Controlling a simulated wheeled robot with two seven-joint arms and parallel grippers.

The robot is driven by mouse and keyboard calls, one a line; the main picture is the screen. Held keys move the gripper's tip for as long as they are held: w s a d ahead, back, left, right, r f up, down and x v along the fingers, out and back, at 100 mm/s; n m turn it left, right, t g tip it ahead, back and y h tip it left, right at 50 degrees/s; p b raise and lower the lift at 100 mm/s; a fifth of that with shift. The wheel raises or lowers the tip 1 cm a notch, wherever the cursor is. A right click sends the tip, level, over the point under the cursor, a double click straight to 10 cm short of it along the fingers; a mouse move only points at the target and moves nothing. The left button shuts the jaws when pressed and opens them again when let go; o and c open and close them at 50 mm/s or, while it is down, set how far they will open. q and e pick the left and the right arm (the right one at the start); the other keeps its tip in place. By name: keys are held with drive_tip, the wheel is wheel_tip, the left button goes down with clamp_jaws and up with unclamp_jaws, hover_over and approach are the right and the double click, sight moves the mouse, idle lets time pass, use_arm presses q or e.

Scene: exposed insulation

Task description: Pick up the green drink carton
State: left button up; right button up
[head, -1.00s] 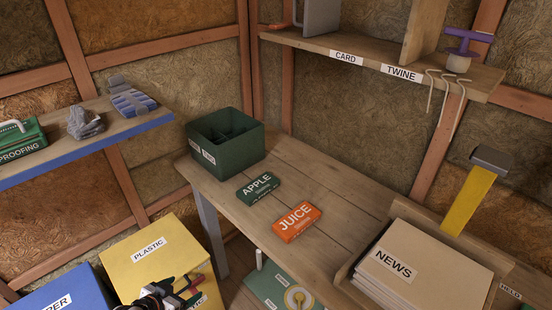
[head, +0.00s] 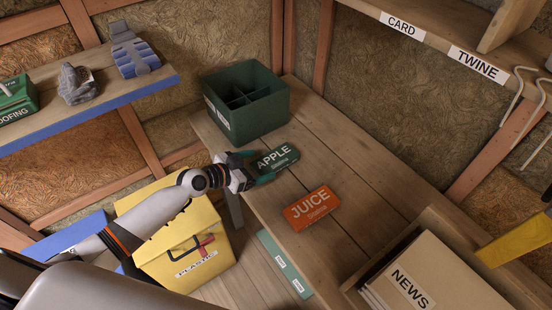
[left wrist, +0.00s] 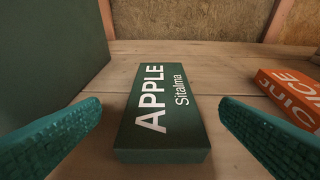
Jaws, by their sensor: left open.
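The green drink carton (head: 275,159), labelled APPLE, lies flat on the wooden workbench (head: 339,255). In the left wrist view the carton (left wrist: 160,112) lies straight ahead between my fingers. My left gripper (head: 251,168) is at the carton's near left end, open. In the left wrist view its two green, ridged fingers (left wrist: 160,135) stand apart on either side of the carton, with gaps between them and it. The carton's far end is in plain view. My right gripper is not in view.
An orange JUICE carton (head: 312,207) lies to the right of the green one. A dark green divided box (head: 247,105) stands close behind it on the left. A NEWS stack (head: 412,285) is at front right; a yellow PLASTIC bin (head: 180,245) stands below left.

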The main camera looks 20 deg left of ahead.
sight(269, 163)
use_arm(q)
drive_tip(key=p+x, duration=0.1)
drive_tip(key=x, duration=0.4)
drive_tip(key=shift+w+d, duration=0.1)
drive_tip(key=shift+d, duration=0.05)
drive_tip(key=c, duration=1)
